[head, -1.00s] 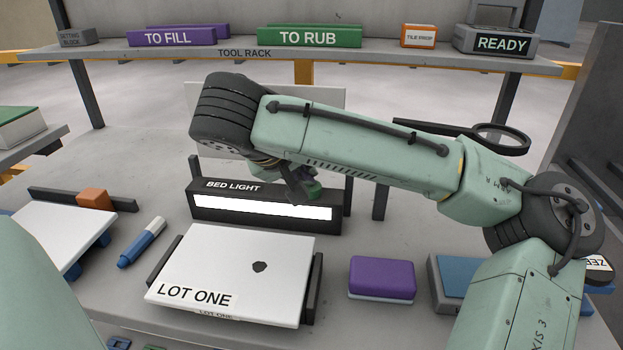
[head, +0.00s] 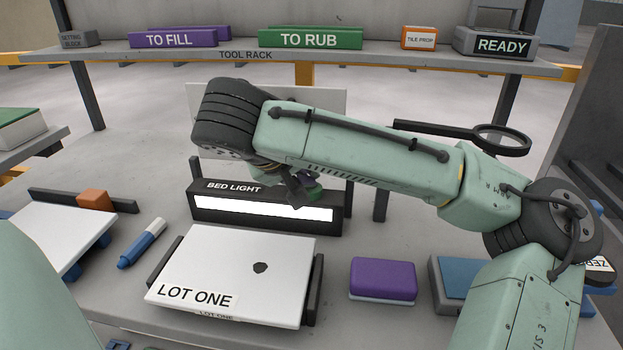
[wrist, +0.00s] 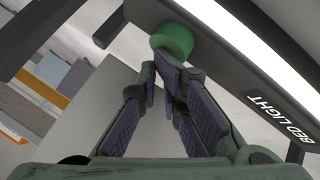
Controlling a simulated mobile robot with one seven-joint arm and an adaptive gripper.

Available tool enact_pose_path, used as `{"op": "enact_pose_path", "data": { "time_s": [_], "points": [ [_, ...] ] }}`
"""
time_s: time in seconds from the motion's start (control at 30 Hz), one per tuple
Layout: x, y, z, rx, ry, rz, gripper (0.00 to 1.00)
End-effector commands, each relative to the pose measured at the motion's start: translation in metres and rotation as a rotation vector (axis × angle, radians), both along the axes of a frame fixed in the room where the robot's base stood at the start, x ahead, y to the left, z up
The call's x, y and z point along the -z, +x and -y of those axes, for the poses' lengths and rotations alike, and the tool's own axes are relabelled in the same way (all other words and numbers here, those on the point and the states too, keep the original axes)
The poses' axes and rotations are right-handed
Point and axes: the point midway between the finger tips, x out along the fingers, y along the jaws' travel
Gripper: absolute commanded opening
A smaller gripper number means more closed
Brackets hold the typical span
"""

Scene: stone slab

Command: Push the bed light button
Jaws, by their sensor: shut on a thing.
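The bed light (head: 208,209) is a dark bar with a lit white strip and a "BED LIGHT" label, standing behind the white LOT ONE slab. Its round green button (wrist: 173,38) shows in the wrist view, and partly in the head view near the light's right end, behind my fingers. My gripper (wrist: 160,66) comes at the button with its fingertips together. The tips overlap the button's near edge in the wrist view; whether they press it I cannot tell. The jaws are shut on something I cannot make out. In the head view my gripper (head: 298,190) is partly hidden by my arm.
The LOT ONE slab (head: 235,265) lies in front of the light. A purple block (head: 383,278) is to its right, a blue-and-white marker (head: 142,243) to its left. A pale panel stands behind the light. The tool rack (head: 400,55) crosses the back.

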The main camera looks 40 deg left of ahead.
Motion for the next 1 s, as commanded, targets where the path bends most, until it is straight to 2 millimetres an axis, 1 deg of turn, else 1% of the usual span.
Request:
{"op": "enact_pose_path", "data": {
  "time_s": [0.03,0.17,0.27,0.8,0.9,1.0],
  "points": [
    [0.009,0.002,0.003,0.008,-0.018,-0.012,0.0],
    [0.009,0.002,0.004,0.01,-0.018,-0.012,0.0],
    [0.004,0.003,0.004,0.011,-0.019,-0.012,0.0],
    [-0.054,0.002,0.002,0.008,-0.01,-0.004,0.0],
    [-0.058,0.001,0.002,0.007,-0.01,-0.004,0.0],
    [-0.057,0.001,0.002,0.007,-0.01,-0.004,0.0]
  ]
}}
